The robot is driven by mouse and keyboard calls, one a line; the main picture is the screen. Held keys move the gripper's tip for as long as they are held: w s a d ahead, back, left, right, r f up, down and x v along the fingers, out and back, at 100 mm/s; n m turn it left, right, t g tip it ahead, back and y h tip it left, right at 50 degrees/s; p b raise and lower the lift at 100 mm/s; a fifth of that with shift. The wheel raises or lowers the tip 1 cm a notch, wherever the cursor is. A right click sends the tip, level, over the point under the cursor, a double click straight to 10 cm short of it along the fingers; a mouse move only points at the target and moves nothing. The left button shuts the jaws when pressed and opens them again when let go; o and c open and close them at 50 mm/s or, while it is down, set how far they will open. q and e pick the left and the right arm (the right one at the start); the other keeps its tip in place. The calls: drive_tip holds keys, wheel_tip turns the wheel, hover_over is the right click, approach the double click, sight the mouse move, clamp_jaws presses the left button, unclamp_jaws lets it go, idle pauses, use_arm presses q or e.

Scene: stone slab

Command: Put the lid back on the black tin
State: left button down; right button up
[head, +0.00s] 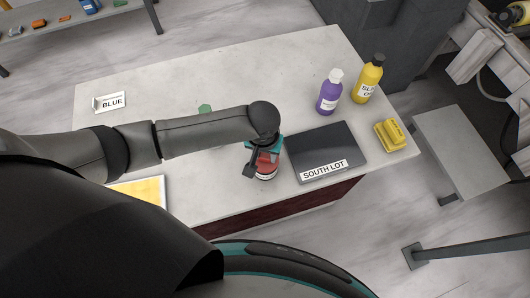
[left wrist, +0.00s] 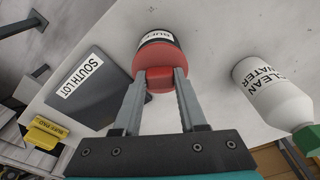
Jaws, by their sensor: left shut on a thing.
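My left gripper (left wrist: 165,76) is shut on the knob of a red lid (left wrist: 158,57) in the left wrist view. In the head view my left gripper (head: 262,158) hides much of the lid and tin, beside the dark slab marked SOUTH LOT. My right gripper is not in view.
The dark SOUTH LOT slab (head: 330,150) lies right of the gripper. Purple (head: 329,95) and yellow (head: 368,80) bottles and a yellow block (head: 390,135) stand farther right. A white CLEAN WATER bottle (left wrist: 272,90) shows in the wrist view. A BLUE sign (head: 110,102) stands back left.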

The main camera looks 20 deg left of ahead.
use_arm(q)
drive_tip(key=shift+p, duration=0.85)
idle(0.7)
drive_tip(key=shift+f+p, duration=0.15)
drive_tip(key=shift+p, duration=0.15)
idle(0.9)
drive_tip(key=shift+p, duration=0.4)
idle(0.4)
idle(0.3)
unclamp_jaws()
idle(0.5)
drive_tip(key=shift+r+p, duration=3.5)
drive_tip(key=shift+p, duration=0.7)
